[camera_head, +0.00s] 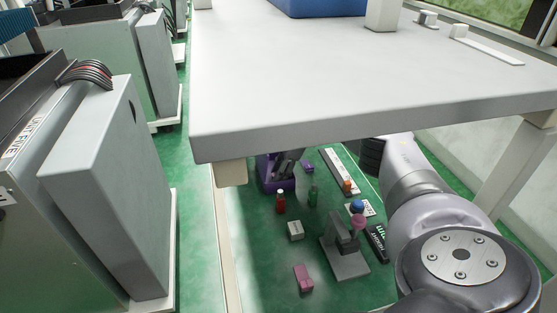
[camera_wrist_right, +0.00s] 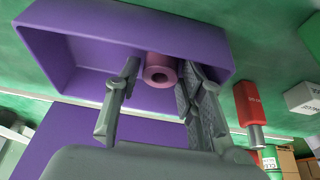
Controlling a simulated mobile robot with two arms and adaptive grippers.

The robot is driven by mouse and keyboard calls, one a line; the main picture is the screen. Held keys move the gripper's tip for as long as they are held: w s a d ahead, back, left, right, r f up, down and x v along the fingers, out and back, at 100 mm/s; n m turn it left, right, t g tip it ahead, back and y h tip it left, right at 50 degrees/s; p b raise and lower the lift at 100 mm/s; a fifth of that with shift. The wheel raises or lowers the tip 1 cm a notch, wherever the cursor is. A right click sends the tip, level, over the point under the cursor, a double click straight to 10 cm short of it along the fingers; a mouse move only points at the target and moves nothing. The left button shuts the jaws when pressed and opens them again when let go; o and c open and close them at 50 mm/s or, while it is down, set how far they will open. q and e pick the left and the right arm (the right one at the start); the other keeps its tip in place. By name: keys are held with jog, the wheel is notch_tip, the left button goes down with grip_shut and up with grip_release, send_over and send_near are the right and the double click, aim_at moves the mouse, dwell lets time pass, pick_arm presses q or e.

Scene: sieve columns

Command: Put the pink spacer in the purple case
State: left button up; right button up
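The purple case (camera_head: 278,186) stands on the green floor under the table's edge in the head view. It fills the upper part of the right wrist view (camera_wrist_right: 75,38), with its open side showing. My right gripper (camera_head: 290,160) reaches into it, partly hidden by the tabletop. My left gripper is out of view.
The white tabletop (camera_head: 300,90) overhangs the case. A red bottle (camera_head: 280,202), a green bottle (camera_head: 313,192), a white box (camera_head: 295,230), a pink box (camera_head: 303,278) and a grey stand (camera_head: 345,262) are nearby on the green surface. A grey cabinet (camera_head: 105,190) stands left.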

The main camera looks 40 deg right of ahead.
jog(key=v, duration=1.2)
